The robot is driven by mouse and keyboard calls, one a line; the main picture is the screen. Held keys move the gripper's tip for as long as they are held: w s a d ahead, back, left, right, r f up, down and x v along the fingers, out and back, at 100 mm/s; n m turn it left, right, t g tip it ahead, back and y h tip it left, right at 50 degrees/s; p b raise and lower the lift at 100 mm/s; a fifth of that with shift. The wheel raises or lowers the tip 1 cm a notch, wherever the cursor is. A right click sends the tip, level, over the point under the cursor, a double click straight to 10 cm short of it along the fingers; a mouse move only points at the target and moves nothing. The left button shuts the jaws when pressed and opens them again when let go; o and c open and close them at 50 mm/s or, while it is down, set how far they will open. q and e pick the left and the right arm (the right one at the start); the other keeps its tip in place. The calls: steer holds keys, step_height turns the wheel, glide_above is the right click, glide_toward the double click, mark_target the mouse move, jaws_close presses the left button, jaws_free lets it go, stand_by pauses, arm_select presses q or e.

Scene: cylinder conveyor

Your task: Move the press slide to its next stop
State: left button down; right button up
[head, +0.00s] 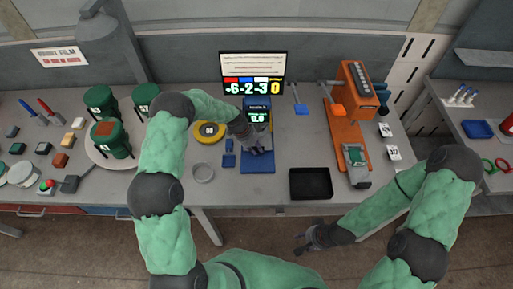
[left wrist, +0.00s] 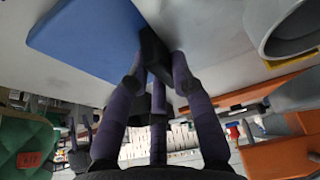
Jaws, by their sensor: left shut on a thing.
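A blue press-like stand (head: 258,167) with a small lit display (head: 257,118) is at the back middle of the table. My left gripper (head: 258,149) reaches down over its base and hides part of it. In the left wrist view the fingers (left wrist: 158,70) close on a small dark piece (left wrist: 152,45) beside a flat blue plate (left wrist: 85,35). I cannot tell which part of the stand this piece is. My right gripper (head: 308,240) hangs in front of the table, away from everything; its fingers are too small to read.
A black tray (head: 311,196) lies right of the stand. An orange fixture (head: 352,120) carries a grey block (head: 356,172). A yellow disc (head: 209,143) and a grey ring (head: 203,180) are to the left, near green canisters (head: 111,150). A score screen (head: 253,66) stands behind.

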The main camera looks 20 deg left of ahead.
arm_select(q)
steer(key=s+d+b, duration=0.1)
steer(key=s, duration=0.4)
steer(key=s+d+b, duration=0.1)
steer(key=s+d, duration=0.1)
steer(key=s, duration=0.4)
steer(key=s+d+b, duration=0.1)
steer(key=s+b, duration=0.1)
steer(key=s, duration=0.3)
steer(key=shift+s+d, duration=0.15)
steer(key=shift+d, duration=0.2)
steer(key=shift+s, duration=0.2)
steer(key=shift+d+f, duration=0.1)
steer(key=c, duration=1.1)
jaws_free()
steer(key=shift+s, duration=0.1)
steer(key=shift+o, duration=0.2)
steer(key=shift+a+r, duration=0.2)
steer(key=shift+r, duration=0.2)
steer(key=v, duration=1.1)
steer(key=shift+r, duration=0.2)
steer(key=shift+f, duration=0.1)
